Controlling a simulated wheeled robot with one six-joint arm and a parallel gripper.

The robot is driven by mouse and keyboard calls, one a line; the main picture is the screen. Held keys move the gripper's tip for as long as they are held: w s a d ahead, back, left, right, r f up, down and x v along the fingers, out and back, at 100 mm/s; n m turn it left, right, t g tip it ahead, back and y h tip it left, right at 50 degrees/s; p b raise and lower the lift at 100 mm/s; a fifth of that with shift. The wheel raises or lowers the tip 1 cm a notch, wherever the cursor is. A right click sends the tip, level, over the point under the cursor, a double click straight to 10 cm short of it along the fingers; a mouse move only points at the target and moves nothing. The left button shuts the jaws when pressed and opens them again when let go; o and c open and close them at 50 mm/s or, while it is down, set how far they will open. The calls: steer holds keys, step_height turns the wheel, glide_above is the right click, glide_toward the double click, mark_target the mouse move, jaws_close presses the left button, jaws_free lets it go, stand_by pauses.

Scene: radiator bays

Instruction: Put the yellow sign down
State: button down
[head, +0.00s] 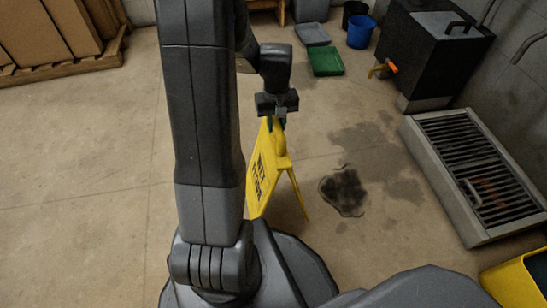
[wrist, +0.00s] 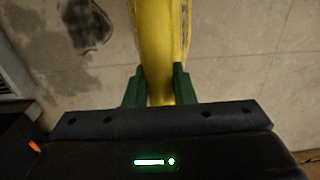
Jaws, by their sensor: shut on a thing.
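The yellow sign (head: 266,170) is an A-frame floor sign with dark lettering on its left panel, and its legs are spread. My gripper (head: 277,120) is above it, shut on its top. In the wrist view the green fingers of my gripper (wrist: 160,88) press on both sides of the sign's yellow top (wrist: 158,40). The sign hangs or stands upright below my gripper. I cannot tell whether its feet touch the floor. My arm hides part of its left side.
A dark wet patch (head: 342,191) lies on the floor right of the sign. A grated metal drain unit (head: 428,160) is at the right, with a black tank (head: 425,55) behind it. A green tray (head: 325,61) and blue bucket (head: 360,32) stand at the back.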

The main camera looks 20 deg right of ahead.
steer(key=shift+f+b, duration=0.95)
steer(key=shift+f, duration=1.95)
steer(key=c, duration=1.2)
jaws_free()
step_height(320, 180, up, 12)
steer(key=p, duration=0.4)
